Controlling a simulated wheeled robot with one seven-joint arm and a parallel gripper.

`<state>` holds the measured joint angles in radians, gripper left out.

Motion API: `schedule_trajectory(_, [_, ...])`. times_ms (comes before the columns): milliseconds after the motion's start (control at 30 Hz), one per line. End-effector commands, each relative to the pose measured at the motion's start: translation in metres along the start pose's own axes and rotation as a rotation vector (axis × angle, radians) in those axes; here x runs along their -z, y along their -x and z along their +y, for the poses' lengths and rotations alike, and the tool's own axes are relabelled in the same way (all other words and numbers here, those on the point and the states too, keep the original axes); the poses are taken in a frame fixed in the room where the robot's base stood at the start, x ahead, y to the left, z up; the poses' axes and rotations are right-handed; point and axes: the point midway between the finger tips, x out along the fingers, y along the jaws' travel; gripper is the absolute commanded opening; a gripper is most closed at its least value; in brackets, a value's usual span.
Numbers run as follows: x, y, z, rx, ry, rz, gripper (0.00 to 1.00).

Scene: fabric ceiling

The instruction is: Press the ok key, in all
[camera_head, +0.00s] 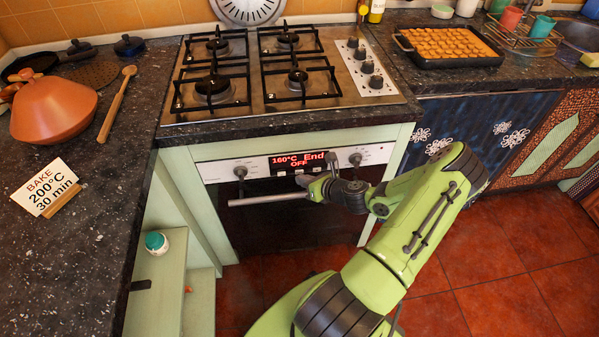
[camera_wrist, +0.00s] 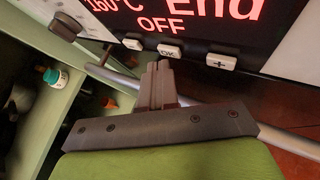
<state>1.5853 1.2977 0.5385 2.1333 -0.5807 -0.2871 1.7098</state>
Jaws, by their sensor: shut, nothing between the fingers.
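The oven's red display (camera_head: 299,161) reads "160°C End OFF"; it also shows large in the wrist view (camera_wrist: 190,14). Below it in the wrist view is a row of small white keys: the OK key (camera_wrist: 170,50) in the middle, a plus key (camera_wrist: 220,62) to the right, and another key (camera_wrist: 132,44) to the left. My gripper (camera_wrist: 157,68) is shut and empty. Its fingertips show just below and slightly left of the OK key, at the key's lower edge. I cannot tell whether they touch it.
A card (camera_head: 46,187) on the left counter reads "BAKE 200°C 30 min". The oven handle (camera_head: 268,199) runs below the panel, close to my gripper. Knobs (camera_head: 240,172) flank the display. A tray of baked pieces (camera_head: 447,47) stands on the right counter.

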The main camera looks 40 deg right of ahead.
Motion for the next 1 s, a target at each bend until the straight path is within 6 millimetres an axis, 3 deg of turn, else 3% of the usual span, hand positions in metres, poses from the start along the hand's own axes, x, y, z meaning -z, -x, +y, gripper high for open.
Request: schedule_trajectory(1000, [-0.0054, -0.0068, -0.0046, 0.000, 0.000, -0.002, 0.00])
